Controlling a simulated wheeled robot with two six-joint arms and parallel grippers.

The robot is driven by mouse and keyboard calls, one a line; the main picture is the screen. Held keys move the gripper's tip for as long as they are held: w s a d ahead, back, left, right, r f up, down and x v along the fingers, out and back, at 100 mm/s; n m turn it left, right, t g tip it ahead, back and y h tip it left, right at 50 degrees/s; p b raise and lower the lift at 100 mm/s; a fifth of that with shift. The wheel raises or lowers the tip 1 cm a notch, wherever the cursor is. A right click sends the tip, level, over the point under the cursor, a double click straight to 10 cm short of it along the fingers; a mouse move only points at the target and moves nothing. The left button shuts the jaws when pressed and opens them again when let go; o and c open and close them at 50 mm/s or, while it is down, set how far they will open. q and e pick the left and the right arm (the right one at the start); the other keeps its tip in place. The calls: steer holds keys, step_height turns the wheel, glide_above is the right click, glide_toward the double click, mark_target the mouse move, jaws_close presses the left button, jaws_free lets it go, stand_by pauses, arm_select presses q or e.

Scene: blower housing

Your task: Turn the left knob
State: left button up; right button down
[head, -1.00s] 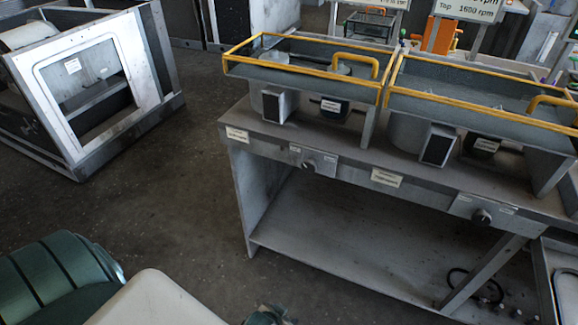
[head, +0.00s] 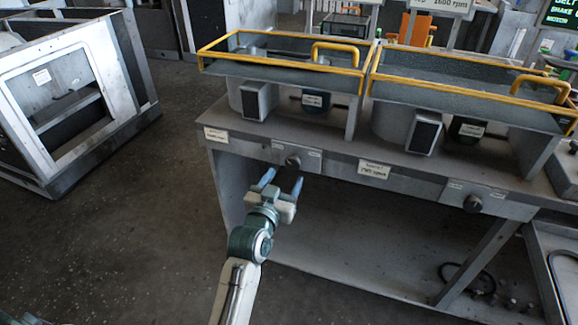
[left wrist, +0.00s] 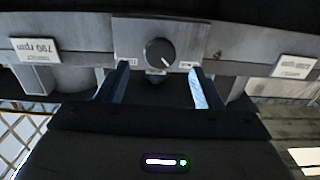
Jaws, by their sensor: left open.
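The left knob (head: 293,162) is a dark round knob on a grey plate on the bench's front edge. In the left wrist view the knob (left wrist: 160,53) has a light pointer mark toward the lower right of the picture. My left gripper (head: 283,186) is open and empty, just in front of and below the knob. In the left wrist view its two fingers (left wrist: 158,86) stand apart on either side of the knob's line, not touching it. The right knob (head: 473,204) is on a similar plate farther right. My right gripper is not in view.
The metal bench (head: 330,183) has an open lower shelf. Two yellow-railed trays (head: 222,68) (head: 392,88) stand on top, with small labels along the front edge. A grey framed housing (head: 128,110) stands on the floor at left, with clear floor between.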

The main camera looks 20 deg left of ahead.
mark_target(292, 165)
arm_select(q)
steer(key=w, duration=0.4)
steer(key=shift+w+d, duration=0.1)
steer(key=shift+w, duration=0.9)
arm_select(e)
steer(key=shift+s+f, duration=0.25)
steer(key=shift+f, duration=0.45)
arm_select(q)
steer(key=c, duration=1)
steer(key=shift+o, duration=0.2)
steer(key=m+p, duration=0.2)
steer(key=m, duration=0.1)
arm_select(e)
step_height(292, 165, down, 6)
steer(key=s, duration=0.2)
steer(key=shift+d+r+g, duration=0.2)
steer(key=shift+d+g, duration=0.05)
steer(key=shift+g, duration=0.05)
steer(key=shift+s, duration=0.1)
